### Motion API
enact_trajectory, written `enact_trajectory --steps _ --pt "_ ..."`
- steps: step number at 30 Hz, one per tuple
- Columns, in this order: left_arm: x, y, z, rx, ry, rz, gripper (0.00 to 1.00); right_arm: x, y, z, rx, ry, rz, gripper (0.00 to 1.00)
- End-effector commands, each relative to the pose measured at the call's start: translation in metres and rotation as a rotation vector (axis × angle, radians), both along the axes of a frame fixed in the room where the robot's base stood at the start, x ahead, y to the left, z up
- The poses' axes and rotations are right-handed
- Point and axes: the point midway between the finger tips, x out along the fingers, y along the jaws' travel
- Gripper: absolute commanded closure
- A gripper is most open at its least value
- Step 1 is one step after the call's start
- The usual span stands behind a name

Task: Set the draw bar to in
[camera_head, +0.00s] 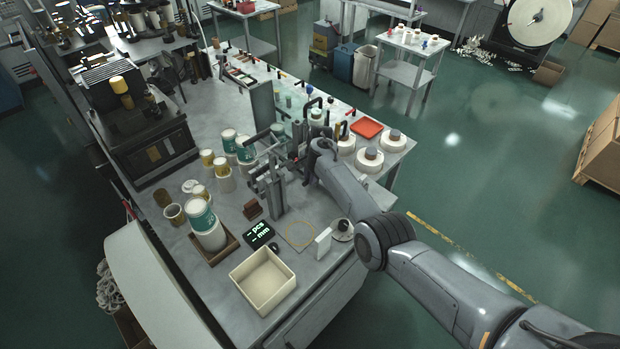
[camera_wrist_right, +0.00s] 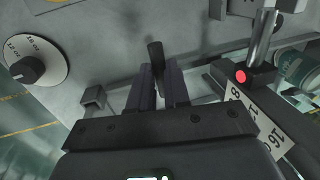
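In the right wrist view, a dark rounded handle (camera_wrist_right: 156,58), which looks like the draw bar's grip, stands out in front of a grey metal face. My right gripper (camera_wrist_right: 160,78) has its two dark fingers close on either side of this handle, with almost no gap showing. In the head view my right arm reaches from the lower right to a grey metal forming stand (camera_head: 270,186) on the bench; its gripper (camera_head: 301,166) is small and partly hidden there. The bar's travel and its in or out position cannot be made out. My left gripper is not in view.
A dial (camera_wrist_right: 28,69) and a red button (camera_wrist_right: 240,76) are near the handle. On the bench (camera_head: 222,275) are a cream bin (camera_head: 262,279), a dark display (camera_head: 258,236), white-and-green tubs (camera_head: 200,215) and paper rolls (camera_head: 370,159). Free floor lies to the right.

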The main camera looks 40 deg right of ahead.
Motion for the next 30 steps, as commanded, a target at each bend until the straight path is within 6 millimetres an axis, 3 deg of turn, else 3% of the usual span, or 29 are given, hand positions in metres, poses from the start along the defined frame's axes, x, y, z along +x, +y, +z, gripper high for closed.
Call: enact_trajectory --steps 1,5,17,23,30 --pt "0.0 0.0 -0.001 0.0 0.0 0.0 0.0 0.0 0.0 -0.003 -0.005 -0.005 0.0 0.77" --pt "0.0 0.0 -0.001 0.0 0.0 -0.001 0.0 0.0 0.0 -0.003 -0.004 -0.003 0.0 0.58" --pt "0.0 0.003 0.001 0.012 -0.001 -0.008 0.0 -0.001 -0.001 0.003 -0.004 -0.002 -0.001 0.58" --pt "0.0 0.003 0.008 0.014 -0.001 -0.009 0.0 -0.005 -0.001 0.025 -0.004 -0.003 0.0 0.58" --pt "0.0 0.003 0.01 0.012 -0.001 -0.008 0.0 -0.012 -0.003 0.065 -0.006 -0.005 -0.001 0.58"
